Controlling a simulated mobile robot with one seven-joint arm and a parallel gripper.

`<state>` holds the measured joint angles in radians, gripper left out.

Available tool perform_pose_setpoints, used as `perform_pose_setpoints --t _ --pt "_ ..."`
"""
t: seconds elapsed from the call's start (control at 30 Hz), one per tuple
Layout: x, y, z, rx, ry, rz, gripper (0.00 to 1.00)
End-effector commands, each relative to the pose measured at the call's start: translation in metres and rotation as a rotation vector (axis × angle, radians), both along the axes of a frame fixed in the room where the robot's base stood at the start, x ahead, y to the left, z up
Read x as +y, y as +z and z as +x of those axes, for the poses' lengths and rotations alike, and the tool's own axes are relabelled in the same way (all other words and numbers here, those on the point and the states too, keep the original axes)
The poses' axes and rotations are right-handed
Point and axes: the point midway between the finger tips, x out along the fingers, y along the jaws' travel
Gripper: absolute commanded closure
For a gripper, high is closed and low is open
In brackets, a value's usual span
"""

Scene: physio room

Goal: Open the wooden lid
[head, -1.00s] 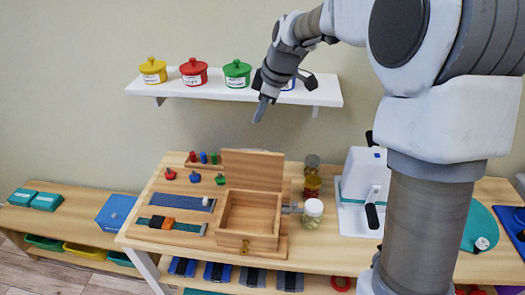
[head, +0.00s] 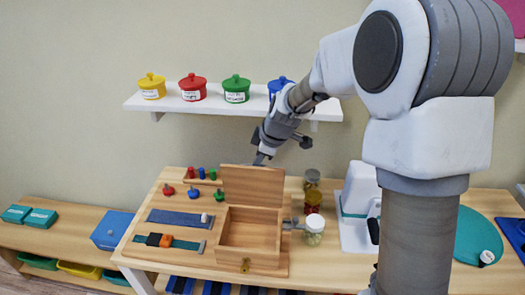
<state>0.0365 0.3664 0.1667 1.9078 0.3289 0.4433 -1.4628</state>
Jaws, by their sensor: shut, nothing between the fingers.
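The wooden lid (head: 252,185) stands raised, about upright, along the back edge of the wooden box (head: 251,258) on the table. The box is open at the top and looks empty inside, with a brass-coloured catch on its front. My gripper (head: 260,158) is shut and empty, pointing down just above or behind the lid's top edge. I cannot tell whether it touches the lid.
Jars (head: 314,228) stand right of the box, beside a white device (head: 358,205). Coloured pegs (head: 193,191) and strap boards (head: 180,218) lie to the left. A shelf (head: 215,107) with coloured pots hangs on the wall behind.

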Motion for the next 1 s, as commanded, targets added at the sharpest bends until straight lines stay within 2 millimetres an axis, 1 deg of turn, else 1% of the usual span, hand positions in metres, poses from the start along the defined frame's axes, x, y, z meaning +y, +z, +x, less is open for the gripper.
perform_pose_setpoints --t 0.07,0.2,0.57,0.77,0.9,1.0 --pt "0.002 -0.006 0.003 0.001 0.0 0.0 1.0" --pt "0.003 -0.01 0.005 0.0 0.001 0.0 1.0" --pt "0.003 -0.011 0.006 0.003 0.001 0.001 1.0" --pt "0.001 -0.009 0.019 0.068 0.0 0.014 1.0" --pt "-0.002 -0.015 0.031 0.115 0.0 0.023 1.0" --pt "-0.004 -0.02 0.04 0.117 0.0 0.022 1.0"
